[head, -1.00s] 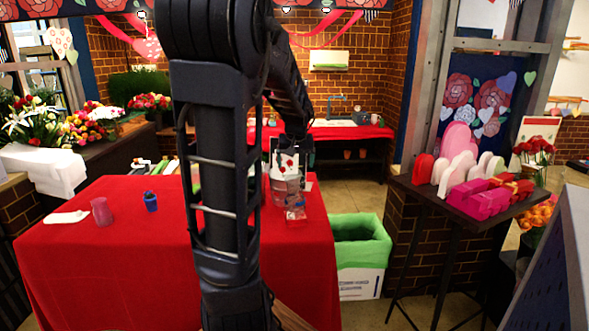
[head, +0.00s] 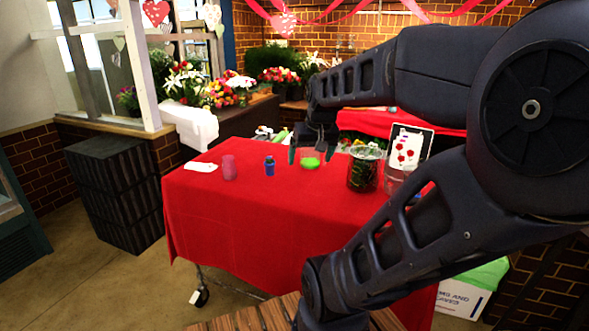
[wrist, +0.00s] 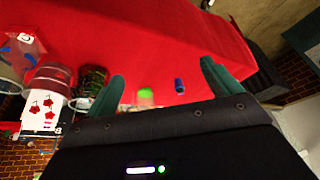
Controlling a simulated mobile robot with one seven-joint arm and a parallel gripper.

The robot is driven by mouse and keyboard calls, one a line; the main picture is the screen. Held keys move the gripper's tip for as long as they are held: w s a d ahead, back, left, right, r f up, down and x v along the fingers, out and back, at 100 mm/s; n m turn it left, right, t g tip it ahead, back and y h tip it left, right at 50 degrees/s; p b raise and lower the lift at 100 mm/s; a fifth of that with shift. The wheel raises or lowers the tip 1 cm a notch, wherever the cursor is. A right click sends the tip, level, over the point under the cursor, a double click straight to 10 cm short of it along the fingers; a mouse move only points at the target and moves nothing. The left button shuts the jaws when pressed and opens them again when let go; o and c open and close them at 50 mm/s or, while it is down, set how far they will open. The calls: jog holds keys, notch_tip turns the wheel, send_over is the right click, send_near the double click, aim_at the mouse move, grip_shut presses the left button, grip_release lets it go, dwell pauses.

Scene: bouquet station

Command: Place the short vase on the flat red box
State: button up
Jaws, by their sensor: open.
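My gripper (head: 311,154) is open and empty above the back of the red-covered table; its teal fingers also show in the wrist view (wrist: 165,84). A pink cup-like vessel (head: 229,167) stands upright at the table's left; I cannot tell if it is the short vase. A clear glass vase with green inside (head: 363,169) stands right of my gripper, with another clear glass vessel (head: 394,182) beside it. In the wrist view, these glass vessels (wrist: 52,78) are at the left, outside the fingers. I cannot make out a flat red box now.
A small blue container (head: 269,166) and a bright green item (head: 310,160) are near my gripper. A rose card (head: 407,148) stands behind the glassware. A white cloth (head: 201,166) lies at the left. The table's front (head: 235,197) is clear.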

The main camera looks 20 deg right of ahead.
jog(key=s+a+f+n, duration=0.1)
jog(key=s+a, duration=0.3)
jog(key=a, duration=0.2)
jog(key=shift+a+n, duration=0.4)
